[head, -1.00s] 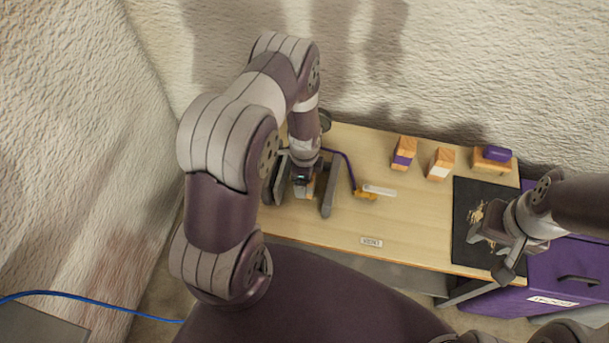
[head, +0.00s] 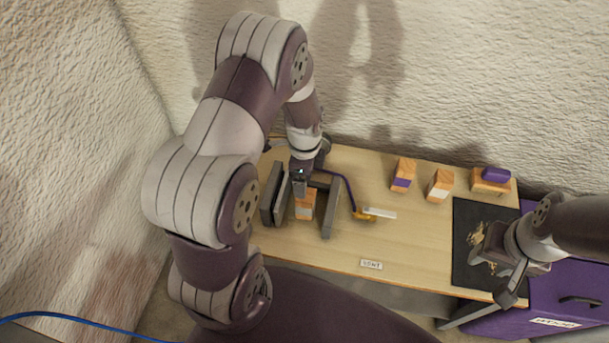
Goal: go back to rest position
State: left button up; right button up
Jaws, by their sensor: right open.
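My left gripper (head: 309,205) hangs over the left part of the table, its grey fingers spread wide. A wooden block with a pale band (head: 305,205) shows between them, with a gap to the fingers; whether it touches the gripper is hard to tell. My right gripper (head: 497,263) is open over the black mat (head: 471,215) at the table's right end. I see nothing held in the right gripper.
The wooden table (head: 410,235) also bears a purple-banded block (head: 403,174), a pale-banded block (head: 440,185), a block with a purple piece on top (head: 490,179) and a yellow tool (head: 364,215). A purple case (head: 580,290) stands at right.

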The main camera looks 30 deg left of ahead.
dwell(0.4)
pick_arm(q)
jog(key=n, duration=0.2)
jog(key=shift+s+f+n, duration=0.1)
jog(key=shift+s+n, duration=0.2)
jog(key=shift+s, duration=0.05)
jog(key=s+d+r+n, duration=0.2)
jog(key=s+r+n, duration=0.2)
jog(key=r+n, duration=0.2)
jog(key=s+d+r+n+t+p, duration=0.1)
jog(key=s+r+n, duration=0.3)
jog(key=r, duration=0.6)
jog(key=shift+s+d+n, duration=0.35)
jog(key=shift+d+n, duration=0.25)
jog(key=shift+n, duration=0.6)
jog(key=shift+s+r, duration=0.1)
jog(key=shift+s, duration=0.05)
